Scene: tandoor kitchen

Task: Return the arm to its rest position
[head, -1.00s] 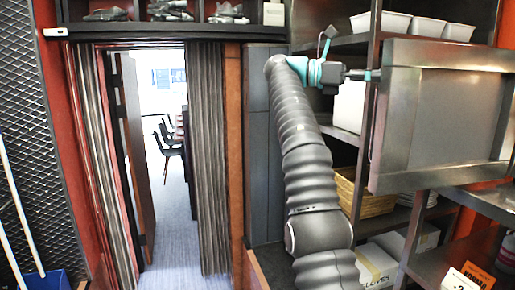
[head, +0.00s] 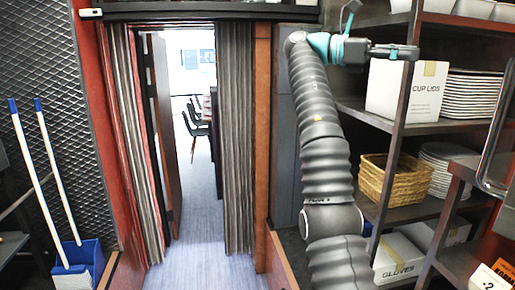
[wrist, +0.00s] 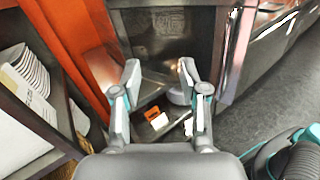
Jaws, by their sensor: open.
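My gripper (head: 395,52) is at the upper right of the head view, at the end of my raised dark arm, in front of the steel shelving. It points to the right. In the wrist view my gripper (wrist: 159,70) has its two fingers spread apart, with nothing between them. The fingers seem clear of any surface, with a dark metal unit (wrist: 170,35) beyond them.
Shelving (head: 440,212) at right holds a white box (head: 405,90), stacked plates (head: 470,95) and a wicker basket (head: 395,180). A metal frame (head: 490,150) stands at the right edge. An open doorway (head: 200,150) is left of centre.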

